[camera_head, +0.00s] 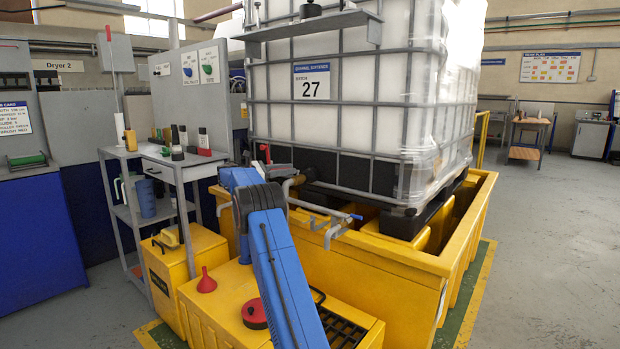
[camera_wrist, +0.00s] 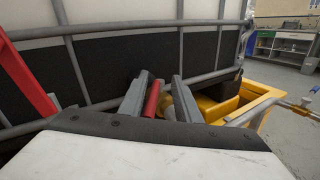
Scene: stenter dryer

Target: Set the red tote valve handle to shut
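The white caged tote (camera_head: 330,105), marked 27, stands in the yellow bund (camera_head: 345,255). A short upright red bar (camera_head: 265,152) shows at its lower front, just above my blue arm's wrist. My gripper (camera_wrist: 160,88) points at the tote's lower front, its two grey fingers apart. A red piece (camera_wrist: 152,98), seemingly the valve handle, shows between the fingers, close to the left one; contact cannot be told. A yellowish rounded part (camera_wrist: 185,104) sits behind the right finger. A larger red bar (camera_wrist: 24,78) slants at the left of the wrist view. The valve body is mostly hidden.
A grey pipe (camera_head: 325,230) with a blue-ended lever runs along the bund's front; it also shows in the wrist view (camera_wrist: 258,112). A red funnel (camera_head: 206,281) and a red lid sit on yellow units in front. A grey cart (camera_head: 190,170) stands left. Floor at right is clear.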

